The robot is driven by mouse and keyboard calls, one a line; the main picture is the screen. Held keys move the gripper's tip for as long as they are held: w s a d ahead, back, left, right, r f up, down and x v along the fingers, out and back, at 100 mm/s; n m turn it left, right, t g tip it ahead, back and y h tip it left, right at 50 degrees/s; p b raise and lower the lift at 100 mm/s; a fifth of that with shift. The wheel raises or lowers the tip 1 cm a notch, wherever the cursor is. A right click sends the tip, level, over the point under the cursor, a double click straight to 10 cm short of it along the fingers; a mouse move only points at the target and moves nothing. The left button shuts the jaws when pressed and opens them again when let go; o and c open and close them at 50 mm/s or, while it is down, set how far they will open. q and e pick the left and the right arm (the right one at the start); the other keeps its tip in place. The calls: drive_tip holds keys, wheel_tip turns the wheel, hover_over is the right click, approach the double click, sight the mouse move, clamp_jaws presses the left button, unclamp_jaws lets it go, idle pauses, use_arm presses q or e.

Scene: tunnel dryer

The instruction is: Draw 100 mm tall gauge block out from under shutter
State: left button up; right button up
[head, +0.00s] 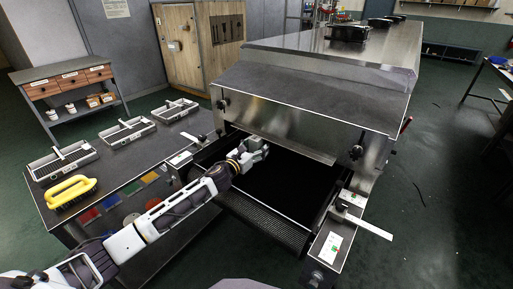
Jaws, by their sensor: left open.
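The steel shutter (290,138) hangs across the mouth of the tunnel dryer, above the dark mesh belt. My left gripper (261,149) reaches in from the left over the belt and is near the left part of the shutter's lower edge. It is open. I cannot make out the gauge block; the gripper or the dark opening may hide it. I cannot tell whether the gripper touches anything. My right gripper is not in view.
The belt (270,213) runs out between two side rails. A pale flat bar (368,227) juts from the right rail. On the left bench are several metal trays (62,160) and a yellow-handled brush (71,191). The belt's front part is clear.

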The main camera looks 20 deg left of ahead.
sight(253, 150)
use_arm(q)
clamp_jaws()
idle(0.3)
drive_tip(key=shift+v, duration=0.85)
drive_tip(key=shift+s+a+f, duration=0.1)
drive_tip(key=shift+s, duration=0.1)
drive_tip(key=shift+s, duration=0.2)
drive_tip(key=shift+v, duration=1.1)
drive_tip(key=shift+s+a, duration=0.15)
drive_tip(key=shift+s, duration=0.05)
idle(0.4)
drive_tip(key=shift+s, duration=0.3)
